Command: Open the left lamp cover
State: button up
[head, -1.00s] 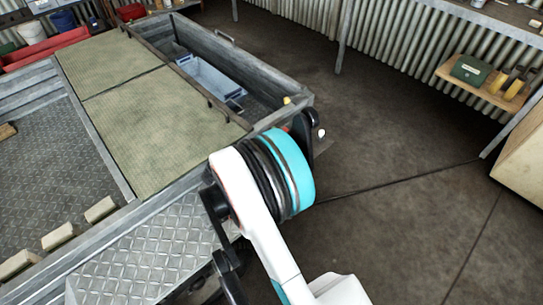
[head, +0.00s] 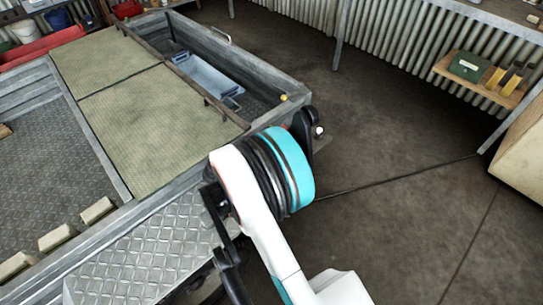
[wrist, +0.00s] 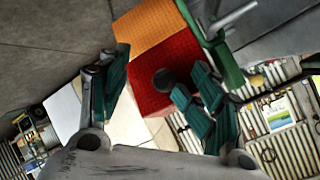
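In the wrist view a lamp block has an orange part (wrist: 148,27) and a red part (wrist: 182,60) side by side. The red face carries a dark round spot (wrist: 164,79); I cannot tell if it is a knob or a hole. My gripper (wrist: 155,75) is open, with its teal-padded fingers spread apart and the red part showing between and beyond them. I see no clear contact. I cannot tell from these frames whether this is the left lamp. In the head view my arm hides the gripper and the lamp.
A green bar (wrist: 212,45) runs beside the red part. In the head view the metal trailer (head: 262,72) fills the left, with a blue crate (head: 205,78) in its open compartment. A shelf (head: 490,88) holds a green box (head: 469,66). The floor (head: 400,130) at right is clear.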

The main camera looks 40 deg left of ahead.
jog(key=v, duration=1.2)
